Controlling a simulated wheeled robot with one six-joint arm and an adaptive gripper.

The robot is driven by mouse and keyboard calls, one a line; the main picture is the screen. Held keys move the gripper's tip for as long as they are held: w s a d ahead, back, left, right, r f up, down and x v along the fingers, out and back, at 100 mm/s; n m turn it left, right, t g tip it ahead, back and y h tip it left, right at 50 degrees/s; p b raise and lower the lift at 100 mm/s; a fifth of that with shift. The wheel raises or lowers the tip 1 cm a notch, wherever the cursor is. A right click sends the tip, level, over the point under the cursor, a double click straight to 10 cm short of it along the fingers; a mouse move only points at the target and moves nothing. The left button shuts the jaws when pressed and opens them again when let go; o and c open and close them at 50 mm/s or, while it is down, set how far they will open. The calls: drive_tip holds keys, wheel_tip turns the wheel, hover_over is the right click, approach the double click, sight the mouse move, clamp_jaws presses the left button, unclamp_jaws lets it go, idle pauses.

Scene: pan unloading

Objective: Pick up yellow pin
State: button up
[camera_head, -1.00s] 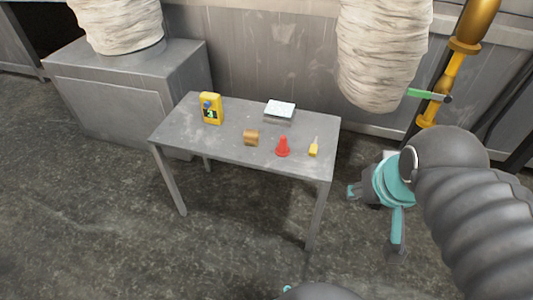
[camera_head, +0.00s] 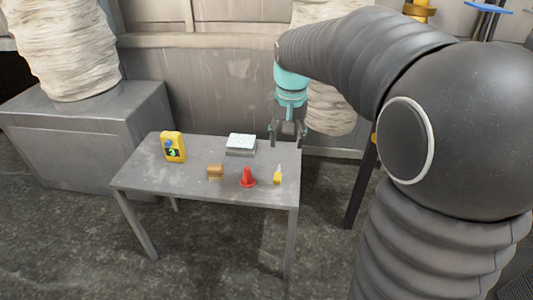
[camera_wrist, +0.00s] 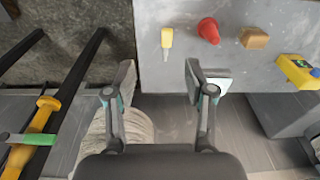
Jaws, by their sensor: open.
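The yellow pin (camera_head: 278,176) stands near the right front edge of the grey table (camera_head: 135,172), to the right of a red cone-like piece. It has a yellow base and a thin pale tip. It also shows in the wrist view (camera_wrist: 167,40), ahead of the fingers. My gripper (camera_head: 287,138) is open and empty, fingers pointing down over the back right corner of the table, behind the pin. In the wrist view my gripper (camera_wrist: 158,82) has its two fingers wide apart with nothing between them.
A red piece (camera_head: 247,178), a brown block (camera_head: 215,172), a white-topped box (camera_head: 241,144) and a yellow device (camera_head: 173,147) share the table. A grey cabinet (camera_head: 90,135) stands behind left. A wrapped pale column (camera_head: 330,108) hangs near my arm.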

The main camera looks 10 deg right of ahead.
drive_tip(key=w+f+g, duration=0.1)
drive_tip(key=w+f, duration=0.2)
drive_tip(key=w, duration=0.3)
drive_tip(key=b, duration=0.1)
hover_over(278, 174)
drive_tip(key=shift+m, duration=0.4)
drive_tip(key=f, duration=0.9)
drive_tip(key=shift+s+f, duration=0.25)
drive_tip(key=shift+f, duration=0.1)
drive_tip(key=shift+w+f+b, duration=0.15)
drive_tip(key=shift+f, duration=1.15)
drive_tip(key=shift+w+f+b, duration=0.1)
drive_tip(key=shift+f+b, duration=0.05)
drive_tip(key=shift+f, duration=1.1)
clamp_jaws()
